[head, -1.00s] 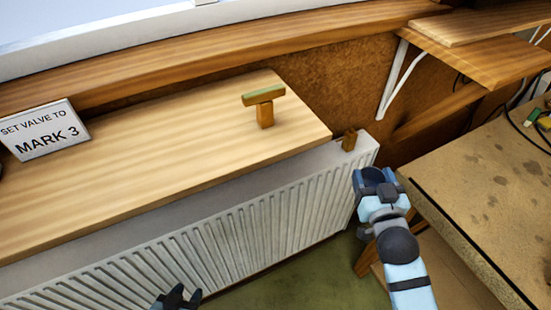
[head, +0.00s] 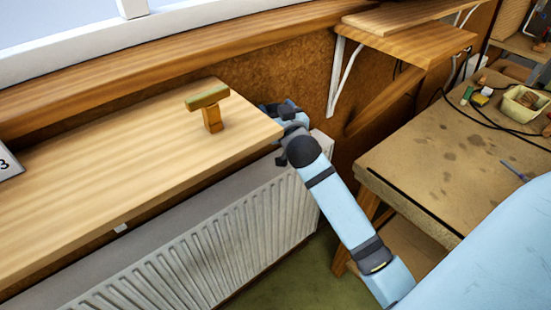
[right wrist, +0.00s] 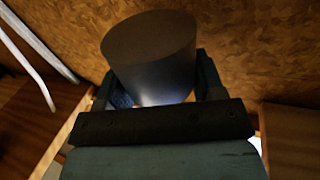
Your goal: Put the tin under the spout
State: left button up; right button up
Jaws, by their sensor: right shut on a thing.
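My right gripper (head: 280,112) is at the right end of the wooden shelf, beside the shelf's corner above the radiator's end. In the right wrist view a dull grey metal cylinder, seemingly the tin (right wrist: 155,60), sits between the fingers of the right gripper (right wrist: 155,90), which is shut on it. In the head view the tin is hidden by the gripper and wrist. No spout can be made out for certain. My left gripper is out of view.
A T-shaped wooden piece with a greenish top (head: 211,107) stands on the shelf (head: 110,165), close to my right gripper. The ribbed white radiator (head: 230,235) is below. A stained workbench (head: 450,165) stands right, with a small box (head: 520,105). A bracketed shelf (head: 410,42) is behind.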

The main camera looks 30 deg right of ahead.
notch_tip(320, 180, down, 12)
jog(key=shift+r, duration=0.2)
notch_tip(320, 180, down, 4)
jog(key=shift+r+b, duration=0.25)
jog(key=shift+b, duration=0.1)
jog(key=shift+f, duration=0.15)
jog(key=shift+f, duration=0.2)
jog(key=o, duration=0.9)
jog(key=shift+a, duration=0.1)
jog(key=shift+r, duration=0.1)
